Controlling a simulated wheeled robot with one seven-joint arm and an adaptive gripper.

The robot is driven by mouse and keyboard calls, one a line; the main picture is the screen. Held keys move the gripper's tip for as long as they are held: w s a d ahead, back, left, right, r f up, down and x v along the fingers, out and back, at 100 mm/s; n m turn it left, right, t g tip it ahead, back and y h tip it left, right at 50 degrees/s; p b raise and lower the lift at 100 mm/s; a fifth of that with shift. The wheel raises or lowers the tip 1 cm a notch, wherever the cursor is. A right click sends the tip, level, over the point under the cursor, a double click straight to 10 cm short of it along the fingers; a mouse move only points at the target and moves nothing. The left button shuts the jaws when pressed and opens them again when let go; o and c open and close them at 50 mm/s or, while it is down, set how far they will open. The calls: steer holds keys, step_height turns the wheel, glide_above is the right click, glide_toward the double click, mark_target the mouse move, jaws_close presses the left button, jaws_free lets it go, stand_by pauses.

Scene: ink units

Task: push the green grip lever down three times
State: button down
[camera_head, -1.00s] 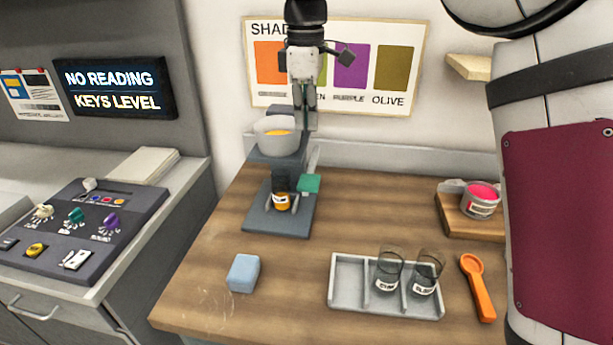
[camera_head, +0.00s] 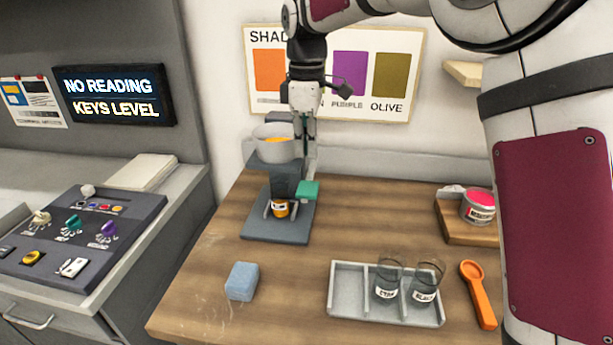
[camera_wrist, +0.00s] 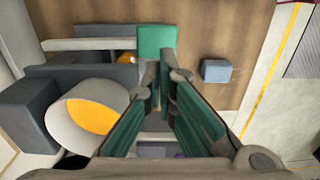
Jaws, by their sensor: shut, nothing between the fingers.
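The green grip (camera_head: 308,191) of the lever sticks out to the right of a dark dispenser stand (camera_head: 262,230) on the wooden bench. In the wrist view the green grip (camera_wrist: 157,41) shows just beyond my fingertips. My gripper (camera_head: 309,165) is shut and empty, pointing down beside the bowl and above the grip. In the wrist view its green-padded fingers (camera_wrist: 165,66) meet near the grip. I cannot tell whether they touch it. A pale bowl (camera_head: 270,147) with orange contents sits on top of the stand. A small orange jar (camera_head: 280,209) stands at its base.
A blue block (camera_head: 241,281), a grey tray (camera_head: 340,293) with two labelled glasses, and an orange scoop (camera_head: 479,295) lie in front. A pink tub (camera_head: 478,207) is at right. A control panel (camera_head: 80,240) and a lit sign (camera_head: 115,94) are at left. The middle of the bench is clear.

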mark_target(307, 188)
step_height(307, 188, down, 8)
steer(key=shift+r+p, duration=0.1)
steer(key=shift+p, duration=0.5)
